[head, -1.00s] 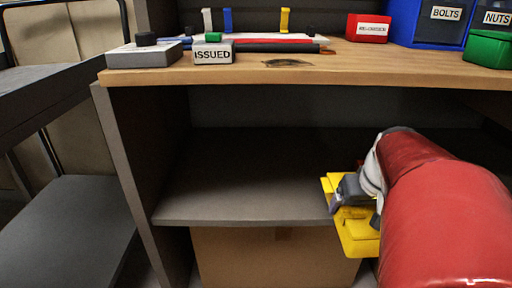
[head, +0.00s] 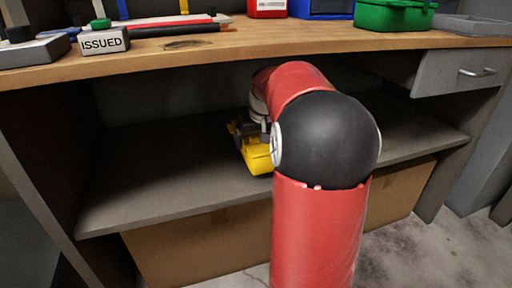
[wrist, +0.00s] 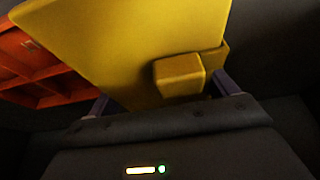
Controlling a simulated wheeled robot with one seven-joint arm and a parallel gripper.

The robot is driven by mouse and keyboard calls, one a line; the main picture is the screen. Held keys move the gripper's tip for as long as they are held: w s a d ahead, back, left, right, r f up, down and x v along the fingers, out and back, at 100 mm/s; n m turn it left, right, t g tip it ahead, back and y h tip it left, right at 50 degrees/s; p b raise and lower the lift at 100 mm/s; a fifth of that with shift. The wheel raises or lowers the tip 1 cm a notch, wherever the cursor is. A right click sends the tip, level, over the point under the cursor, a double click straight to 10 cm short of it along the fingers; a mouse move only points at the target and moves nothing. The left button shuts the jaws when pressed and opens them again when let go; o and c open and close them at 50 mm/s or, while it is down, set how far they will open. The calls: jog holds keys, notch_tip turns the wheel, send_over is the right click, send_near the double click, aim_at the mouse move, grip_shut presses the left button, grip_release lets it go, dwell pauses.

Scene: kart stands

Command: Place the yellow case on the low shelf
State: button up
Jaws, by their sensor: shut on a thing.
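The yellow case (head: 257,160) is in my gripper (head: 243,130), in the space under the wooden worktop and over the low shelf (head: 150,185). My red arm reaches in and hides part of the case and gripper in the head view. I cannot tell whether the case touches the shelf. In the wrist view the yellow case (wrist: 130,45) fills the upper middle, with its small block-like handle facing me. My gripper (wrist: 165,92) is shut on it, a finger at each side.
The worktop (head: 300,43) overhangs the shelf. A cardboard box (head: 190,245) stands below it. The shelf is bare to the left. A grey drawer (head: 460,72) hangs at right. An orange-red slatted thing (wrist: 45,65) shows in the wrist view.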

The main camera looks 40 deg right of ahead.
jog(key=shift+f, duration=1.4)
jog(key=shift+f+b, duration=0.15)
jog(key=shift+b, duration=0.2)
jog(key=o, duration=1)
jog(key=shift+s, duration=0.1)
jog(key=shift+o, duration=0.2)
